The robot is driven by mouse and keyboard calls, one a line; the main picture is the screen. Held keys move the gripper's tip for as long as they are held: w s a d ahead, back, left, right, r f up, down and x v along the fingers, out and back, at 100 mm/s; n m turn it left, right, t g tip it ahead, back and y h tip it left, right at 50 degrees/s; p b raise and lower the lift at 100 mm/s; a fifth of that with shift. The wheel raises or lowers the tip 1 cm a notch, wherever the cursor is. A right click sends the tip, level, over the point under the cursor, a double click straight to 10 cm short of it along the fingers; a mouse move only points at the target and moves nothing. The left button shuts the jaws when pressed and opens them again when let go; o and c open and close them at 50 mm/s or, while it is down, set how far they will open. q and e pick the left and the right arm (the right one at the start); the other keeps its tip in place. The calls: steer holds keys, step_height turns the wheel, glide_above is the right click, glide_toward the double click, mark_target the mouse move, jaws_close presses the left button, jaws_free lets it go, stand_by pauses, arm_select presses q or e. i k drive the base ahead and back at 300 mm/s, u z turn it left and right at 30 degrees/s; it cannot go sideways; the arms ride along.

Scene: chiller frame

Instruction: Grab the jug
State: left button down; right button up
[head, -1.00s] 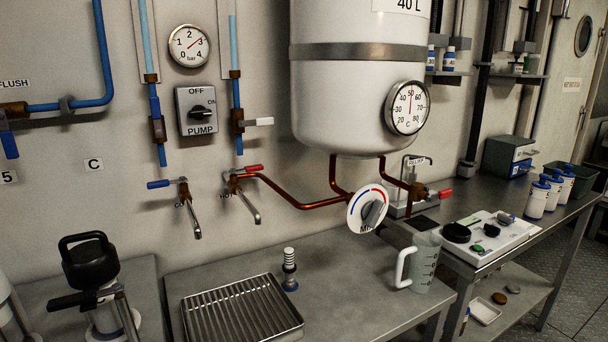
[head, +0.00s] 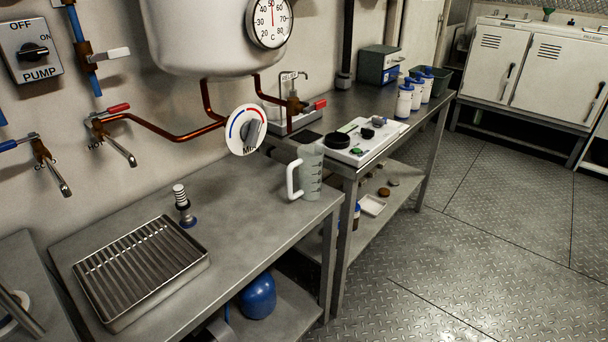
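The jug (head: 312,170) is a translucent grey-white measuring jug with dark marks on its side. It stands upright on the grey metal bench (head: 240,222), near the bench's right end, with its white handle (head: 292,180) facing left. Nothing holds it. Neither of my grippers shows in the head view.
A ribbed drip tray (head: 140,270) and a small ringed post (head: 182,203) are on the bench left of the jug. The mixer dial (head: 245,130) and copper pipes hang behind it. A second bench with a white device (head: 362,140) adjoins at right. The floor (head: 450,250) in front is open.

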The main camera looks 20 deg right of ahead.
mark_target(309, 162)
steer(key=z, duration=2.45)
steer(key=i, duration=1.55)
steer(key=u, duration=2.2)
